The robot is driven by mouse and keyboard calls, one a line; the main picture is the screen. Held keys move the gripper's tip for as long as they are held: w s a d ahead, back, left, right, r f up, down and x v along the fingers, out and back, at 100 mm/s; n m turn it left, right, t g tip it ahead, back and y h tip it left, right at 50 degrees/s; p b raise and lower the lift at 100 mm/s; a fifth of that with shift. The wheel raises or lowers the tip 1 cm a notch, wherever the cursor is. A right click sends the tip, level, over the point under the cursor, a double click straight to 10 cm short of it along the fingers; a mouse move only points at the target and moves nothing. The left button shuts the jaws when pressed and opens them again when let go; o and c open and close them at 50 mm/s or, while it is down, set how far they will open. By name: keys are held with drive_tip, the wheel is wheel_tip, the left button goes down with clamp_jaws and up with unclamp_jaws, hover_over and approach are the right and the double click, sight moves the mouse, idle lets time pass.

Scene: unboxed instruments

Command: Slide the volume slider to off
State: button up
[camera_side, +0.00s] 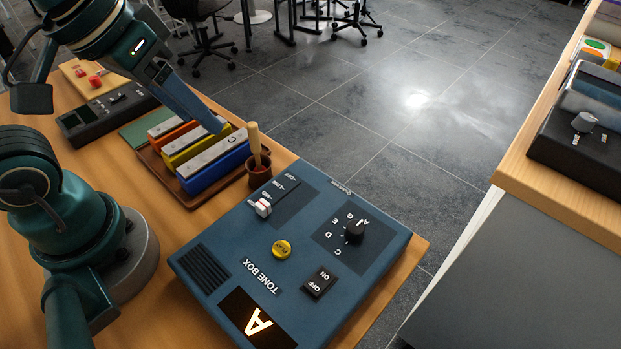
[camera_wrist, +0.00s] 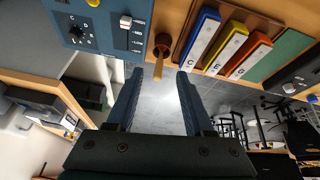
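The blue tone box (camera_side: 215,235) lies on the wooden table. Its volume slider has a white knob with a red stripe (camera_side: 263,207), at the near-left end of a dark slot panel. In the wrist view the knob (camera_wrist: 124,24) is at the upper end of its slot, with small labels beside it; the lowest seems to read OFF. My gripper (camera_side: 217,128) is above the colored chime bars, away from the slider. In the wrist view its two blue fingers (camera_wrist: 160,80) are apart with nothing held between them.
A brown cup with a wooden mallet (camera_side: 255,150) stands between the tone box and the chime bars (camera_side: 213,163). The tone box also has a yellow button (camera_side: 281,249), a black dial (camera_side: 354,232) and an on/off rocker (camera_side: 319,283). Another counter (camera_side: 550,190) is at right.

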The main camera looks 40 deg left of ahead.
drive_tip(key=w+d+f+g, duration=0.2)
drive_tip(key=w+d, duration=0.1)
drive_tip(key=d, duration=0.1)
drive_tip(key=m+g, duration=0.1)
drive_tip(key=g, duration=0.2)
hover_over(261, 203)
drive_tip(key=f, duration=0.4)
drive_tip(key=shift+w+f, duration=0.1)
drive_tip(key=shift+w, duration=0.15)
drive_tip(key=shift+s+d+f+m, duration=0.1)
drive_tip(key=shift+s+f+m, duration=0.2)
drive_tip(key=shift+f, duration=2.6)
clamp_jaws()
